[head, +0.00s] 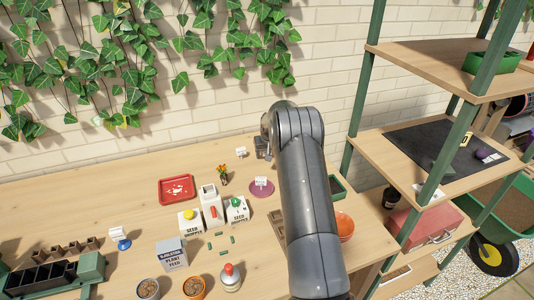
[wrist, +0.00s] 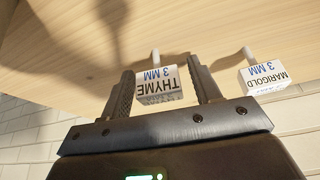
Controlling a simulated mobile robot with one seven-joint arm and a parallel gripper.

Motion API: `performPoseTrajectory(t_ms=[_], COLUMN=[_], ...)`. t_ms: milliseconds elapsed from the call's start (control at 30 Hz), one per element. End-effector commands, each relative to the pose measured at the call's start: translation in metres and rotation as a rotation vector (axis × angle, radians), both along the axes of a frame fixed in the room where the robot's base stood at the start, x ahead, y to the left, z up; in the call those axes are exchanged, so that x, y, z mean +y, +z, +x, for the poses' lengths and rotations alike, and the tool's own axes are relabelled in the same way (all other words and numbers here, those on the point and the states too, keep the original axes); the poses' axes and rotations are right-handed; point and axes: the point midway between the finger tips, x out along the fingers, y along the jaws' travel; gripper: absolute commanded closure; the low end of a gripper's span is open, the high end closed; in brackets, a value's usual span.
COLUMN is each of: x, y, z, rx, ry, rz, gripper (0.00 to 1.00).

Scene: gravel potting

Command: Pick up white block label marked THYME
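The white block label marked THYME (wrist: 157,86) shows in the wrist view, with "3 MM" in blue on it and a pale peg beyond it. My gripper (wrist: 160,68) is open, one finger on each side of the block. A gap shows at the right finger; the left finger lies close to the block's edge, and I cannot tell whether it touches. In the head view my gripper (head: 262,148) is low at the back of the table, largely hidden by my arm. I cannot make out the THYME label there.
A similar white block marked MARIGOLD (wrist: 264,77) stands to the right in the wrist view, close outside the right finger. In the head view, a purple saucer (head: 262,192), a small flower plant (head: 223,175) and a red tray (head: 163,197) lie nearby. A brick wall (head: 190,100) rises behind.

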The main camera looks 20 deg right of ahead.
Motion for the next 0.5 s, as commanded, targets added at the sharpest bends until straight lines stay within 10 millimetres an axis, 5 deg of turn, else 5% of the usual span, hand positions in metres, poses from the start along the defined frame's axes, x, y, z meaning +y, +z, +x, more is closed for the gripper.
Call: performPoseTrajectory(t_ms=[500], x=[0.0000], y=[0.0001], z=[-0.0002], rx=[0.000], ry=[0.000], rz=[0.000], gripper=[0.85])
